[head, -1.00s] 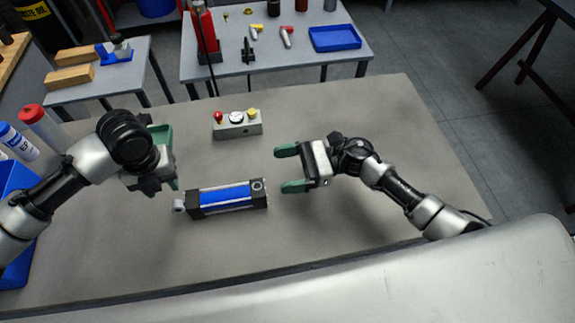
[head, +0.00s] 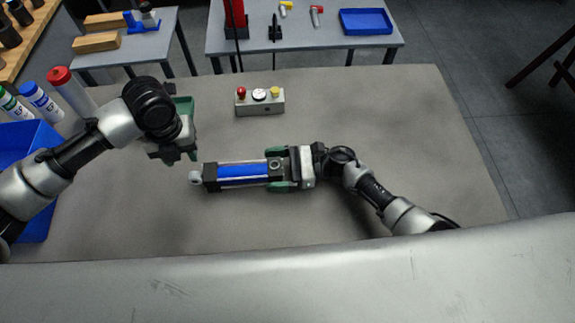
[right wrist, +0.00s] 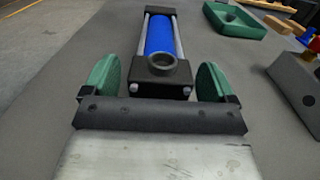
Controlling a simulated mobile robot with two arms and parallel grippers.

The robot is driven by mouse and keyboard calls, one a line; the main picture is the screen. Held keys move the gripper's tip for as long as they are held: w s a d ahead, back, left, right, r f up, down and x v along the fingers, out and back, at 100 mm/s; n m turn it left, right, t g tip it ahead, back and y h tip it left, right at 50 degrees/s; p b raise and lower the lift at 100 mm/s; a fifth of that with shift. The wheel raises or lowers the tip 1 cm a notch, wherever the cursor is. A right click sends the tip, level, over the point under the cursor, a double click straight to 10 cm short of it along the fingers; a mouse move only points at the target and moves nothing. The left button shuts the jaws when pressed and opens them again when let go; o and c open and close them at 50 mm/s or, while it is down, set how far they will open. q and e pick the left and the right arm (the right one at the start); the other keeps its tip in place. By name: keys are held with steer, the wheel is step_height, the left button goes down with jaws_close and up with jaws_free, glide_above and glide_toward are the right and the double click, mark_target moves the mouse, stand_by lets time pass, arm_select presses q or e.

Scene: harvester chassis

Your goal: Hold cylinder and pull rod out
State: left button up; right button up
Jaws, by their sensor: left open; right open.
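The cylinder (head: 243,172) lies flat on the grey table, with a blue body, black end blocks and silver tie rods. Its rod end with a light grey eye (head: 195,177) sticks out at the left. My right gripper (head: 280,168) is open, with its green fingers on either side of the right end block. In the right wrist view the end block and its round port (right wrist: 162,64) sit between the spread fingers (right wrist: 152,82), with gaps on both sides. My left gripper (head: 187,130) is open and empty, above and left of the rod eye, partly hidden by its own wrist.
A blue bin (head: 38,180) and several tubes (head: 70,90) are at the left. A back table holds tools and a blue tray (head: 365,21). The table's right side is clear.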

steer(key=shift+a, duration=0.15)
jaws_close()
steer(key=c, duration=0.8)
jaws_free()
steer(key=c, duration=0.6)
steer(key=shift+o, duration=0.2)
